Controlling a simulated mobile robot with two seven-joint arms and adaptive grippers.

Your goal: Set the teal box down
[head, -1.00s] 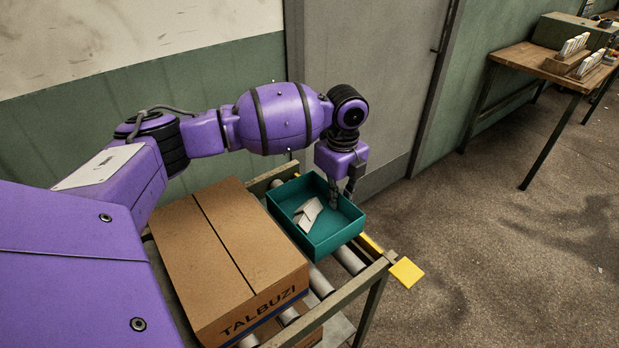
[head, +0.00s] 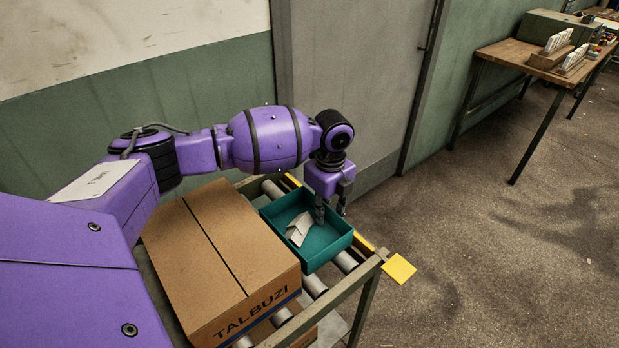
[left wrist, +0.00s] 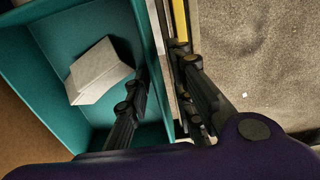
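The teal box (head: 327,246) is an open tray resting on the roller stand, beside the cardboard carton. It also shows in the left wrist view (left wrist: 82,26). Pale flat pieces (head: 299,229) lie inside it and appear in the left wrist view (left wrist: 97,73). My left gripper (head: 332,207) is at the box's far right wall. In the left wrist view, my left gripper's fingers (left wrist: 164,80) stand apart, one inside the box and one outside, with gaps to the wall between them. My right gripper is not in view.
The large cardboard carton (head: 217,255) stands close to the box's left side. The roller stand (head: 362,292) has a yellow edge strip and a yellow plate (head: 399,268) at its corner. A wooden workbench (head: 508,57) stands back right. Open floor lies between.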

